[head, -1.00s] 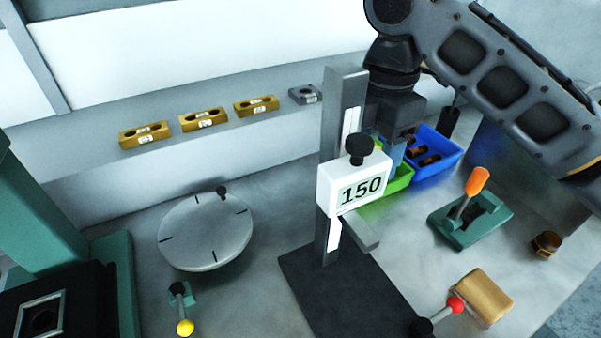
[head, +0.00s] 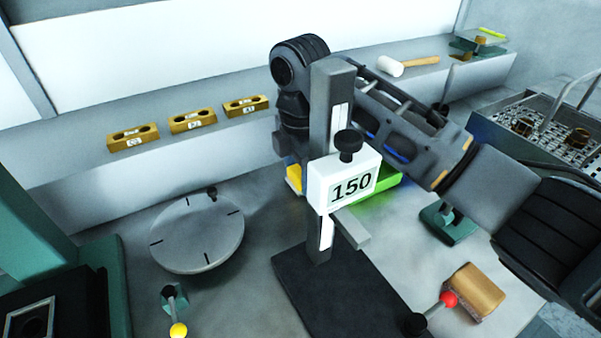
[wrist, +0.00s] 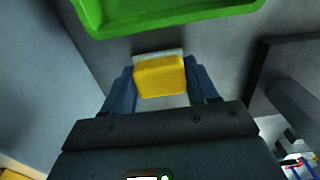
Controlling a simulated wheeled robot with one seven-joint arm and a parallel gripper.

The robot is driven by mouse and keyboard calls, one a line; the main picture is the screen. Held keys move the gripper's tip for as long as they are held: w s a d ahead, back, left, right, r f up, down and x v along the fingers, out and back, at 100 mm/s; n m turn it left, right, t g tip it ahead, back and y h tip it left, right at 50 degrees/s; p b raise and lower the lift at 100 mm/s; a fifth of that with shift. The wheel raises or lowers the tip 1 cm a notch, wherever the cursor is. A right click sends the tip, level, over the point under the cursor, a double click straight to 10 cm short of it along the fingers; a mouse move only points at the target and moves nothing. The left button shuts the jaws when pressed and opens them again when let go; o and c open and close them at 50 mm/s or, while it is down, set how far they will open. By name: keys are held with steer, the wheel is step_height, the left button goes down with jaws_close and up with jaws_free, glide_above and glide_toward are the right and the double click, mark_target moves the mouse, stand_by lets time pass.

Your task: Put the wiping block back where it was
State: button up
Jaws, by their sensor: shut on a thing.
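A yellow block with a pale layer along one edge, which I take to be the wiping block (wrist: 160,77), is between the two blue fingers of my gripper (wrist: 161,88) in the wrist view. My gripper is shut on it. In the head view the yellow block (head: 294,177) shows just left of the height gauge column, in front of the back ledge. The fingers are mostly hidden there by my arm and the gauge. I cannot tell whether the block touches the bench.
A green bin (wrist: 165,18) is near the block. A round plate (head: 197,233) lies to the left. Brass blocks (head: 192,121) line the ledge. A wooden block (head: 474,291) sits front right.

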mark_target(300, 171)
steer(key=shift+f, duration=0.45)
steer(key=shift+f, duration=0.15)
steer(key=o, duration=1)
step_height(300, 171, up, 12)
steer(key=shift+r+b, duration=0.15)
steer(key=shift+b, duration=0.2)
